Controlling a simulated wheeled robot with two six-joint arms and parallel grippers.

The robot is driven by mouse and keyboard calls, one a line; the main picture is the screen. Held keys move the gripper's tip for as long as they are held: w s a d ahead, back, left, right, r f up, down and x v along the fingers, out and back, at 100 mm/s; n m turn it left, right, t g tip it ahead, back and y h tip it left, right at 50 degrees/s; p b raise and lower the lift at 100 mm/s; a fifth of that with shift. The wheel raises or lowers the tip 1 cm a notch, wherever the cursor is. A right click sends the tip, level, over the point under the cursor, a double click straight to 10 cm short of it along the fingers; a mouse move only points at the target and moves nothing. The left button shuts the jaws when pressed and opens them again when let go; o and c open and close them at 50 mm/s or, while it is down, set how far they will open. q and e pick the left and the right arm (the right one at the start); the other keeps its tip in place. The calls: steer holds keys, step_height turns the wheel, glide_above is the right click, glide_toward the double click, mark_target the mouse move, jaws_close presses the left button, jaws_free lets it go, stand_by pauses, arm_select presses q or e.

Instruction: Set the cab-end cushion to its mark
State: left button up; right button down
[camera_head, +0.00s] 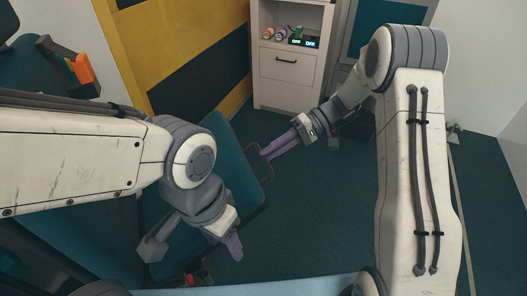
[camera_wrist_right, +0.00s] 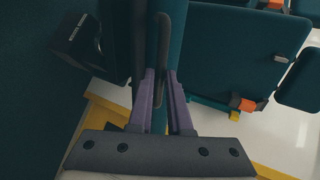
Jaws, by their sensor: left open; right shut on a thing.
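A teal cushion (camera_head: 228,142) with dark loops along its right edge stands tilted at the centre-left of the head view; I take it to be the cab-end cushion. My right gripper (camera_head: 266,154) reaches its right edge and is shut on a dark loop handle (camera_wrist_right: 163,48), seen between the purple fingers (camera_wrist_right: 164,84) in the right wrist view. My left gripper (camera_head: 236,250) hangs open and empty near the cushion's lower right, apart from it. My left arm hides part of the cushion. I cannot make out the mark.
A white cabinet (camera_head: 291,80) with a drawer stands at the back, beside a yellow and black panel (camera_head: 180,45). A seat with an orange buckle (camera_head: 83,70) is at the upper left. Another teal cushion (camera_wrist_right: 240,50) shows in the wrist view. The dark floor (camera_head: 315,215) between my arms is clear.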

steer(key=d+f+b, duration=0.2)
steer(key=f+b, duration=0.2)
steer(key=f, duration=0.5)
steer(key=w+d+f+b, duration=0.1)
steer(key=d+f+b, duration=0.2)
steer(key=f, duration=0.7)
steer(key=w+d+f+y+b, duration=0.1)
steer(key=d+f+b, duration=0.2)
steer(key=f+b, duration=0.3)
steer(key=shift+f, duration=2)
steer(key=shift+w, duration=0.1)
steer(key=c, duration=1.1)
jaws_free()
steer(key=shift+c, duration=0.2)
steer(key=shift+f, duration=0.1)
